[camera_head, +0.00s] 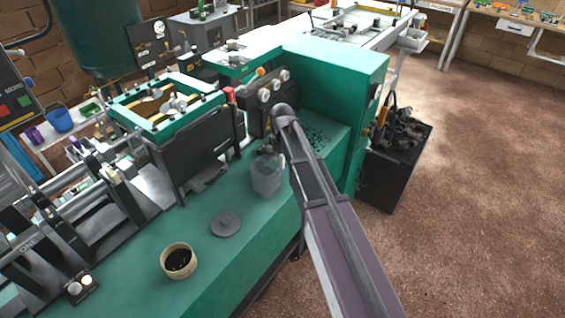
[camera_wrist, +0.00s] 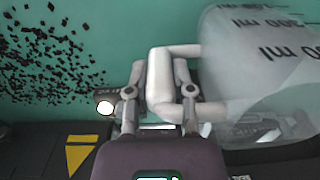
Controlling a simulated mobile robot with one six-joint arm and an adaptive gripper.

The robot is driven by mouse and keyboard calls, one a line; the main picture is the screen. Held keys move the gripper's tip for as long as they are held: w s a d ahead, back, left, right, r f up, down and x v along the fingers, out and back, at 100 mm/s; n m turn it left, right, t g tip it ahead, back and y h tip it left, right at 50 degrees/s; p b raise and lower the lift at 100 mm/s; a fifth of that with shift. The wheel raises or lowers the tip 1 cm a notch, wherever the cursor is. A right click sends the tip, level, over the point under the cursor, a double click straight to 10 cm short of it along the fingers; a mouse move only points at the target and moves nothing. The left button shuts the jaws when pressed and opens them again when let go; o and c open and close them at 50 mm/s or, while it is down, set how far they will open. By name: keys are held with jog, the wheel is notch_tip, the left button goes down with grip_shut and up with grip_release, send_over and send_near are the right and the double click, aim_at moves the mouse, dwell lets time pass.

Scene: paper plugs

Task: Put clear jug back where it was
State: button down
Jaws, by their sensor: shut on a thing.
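The clear jug (camera_head: 267,176) is a see-through container with volume markings, over the green machine bed (camera_head: 205,262) in the head view. I cannot tell whether its base touches the bed. In the wrist view the jug (camera_wrist: 262,65) fills the upper right, tilted in the picture, with its pale handle (camera_wrist: 186,52) reaching left. My gripper (camera_wrist: 160,88) is shut on that handle, one finger on each side. In the head view my gripper (camera_head: 270,148) is partly hidden behind my own arm, above the jug.
A grey disc (camera_head: 226,224) and a round tan pot (camera_head: 179,248) with dark bits stand on the bed at the front. Dark specks (camera_head: 318,136) lie scattered right of the jug. A green-framed machine part (camera_head: 165,128) stands left, and a tall green housing (camera_head: 335,85) behind.

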jog(key=shift+f, duration=0.15)
jog(key=shift+c, duration=2.4)
grip_release()
notch_tip(320, 180, up, 12)
jog(key=p, duration=1.2)
jog(key=shift+w, duration=0.1)
jog(key=s+d+m, duration=0.5)
jog(key=s+d, duration=0.2)
jog(key=s, duration=0.3)
jog(key=s+d+m, duration=0.5)
jog(key=s+d, duration=0.2)
jog(key=s, duration=0.3)
jog(key=shift+d, duration=0.25)
